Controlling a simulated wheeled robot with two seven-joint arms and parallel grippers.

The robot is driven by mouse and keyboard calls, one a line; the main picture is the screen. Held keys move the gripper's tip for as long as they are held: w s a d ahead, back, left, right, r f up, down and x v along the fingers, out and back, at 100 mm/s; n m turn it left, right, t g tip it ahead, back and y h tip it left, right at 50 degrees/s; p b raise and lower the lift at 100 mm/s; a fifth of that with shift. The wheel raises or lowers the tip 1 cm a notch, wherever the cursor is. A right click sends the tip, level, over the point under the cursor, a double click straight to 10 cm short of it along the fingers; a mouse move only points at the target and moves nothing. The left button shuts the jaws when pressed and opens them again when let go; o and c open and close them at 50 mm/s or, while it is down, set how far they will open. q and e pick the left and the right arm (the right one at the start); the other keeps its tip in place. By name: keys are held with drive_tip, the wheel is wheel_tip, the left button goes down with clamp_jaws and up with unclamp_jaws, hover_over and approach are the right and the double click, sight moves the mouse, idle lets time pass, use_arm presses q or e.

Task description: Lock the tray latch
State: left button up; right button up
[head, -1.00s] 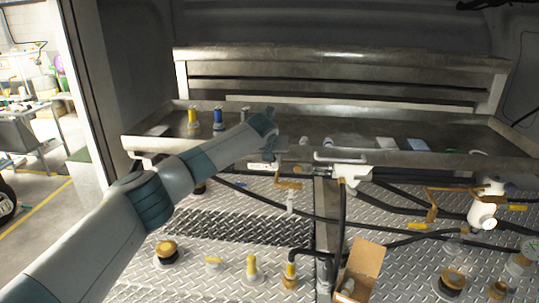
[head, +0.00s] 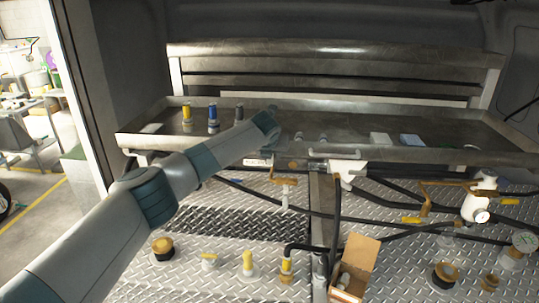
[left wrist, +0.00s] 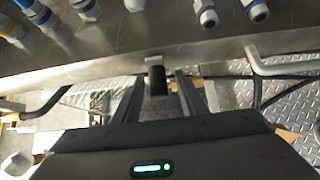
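The metal tray (head: 215,141) lies across the work area, its front edge toward me. Its bent front handle (head: 333,153) also shows at the right in the left wrist view (left wrist: 283,70). A small latch piece (left wrist: 156,75) shows under the tray's front edge in the left wrist view. My left gripper (left wrist: 157,88) has its two fingers apart, one on each side of the latch piece; I cannot tell whether they touch it. In the head view my left gripper (head: 269,142) is at the tray's front edge, left of the handle, and partly hides that spot. My right gripper is not in view.
Yellow and blue fittings (head: 213,117) stand in the tray. Below are brass valves (head: 285,181), black hoses, a white fitting (head: 477,205) and an open cardboard box (head: 355,265) on a diamond-plate surface (head: 215,255).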

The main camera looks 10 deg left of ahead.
use_arm(q)
drive_tip(key=shift+s+r, duration=0.15)
drive_tip(key=shift+r, duration=0.05)
drive_tip(key=shift+b+v, duration=0.55)
drive_tip(key=shift+v, duration=0.25)
drive_tip(key=b+v, duration=0.6)
drive_tip(key=v, duration=0.9)
drive_tip(key=shift+s, duration=0.15)
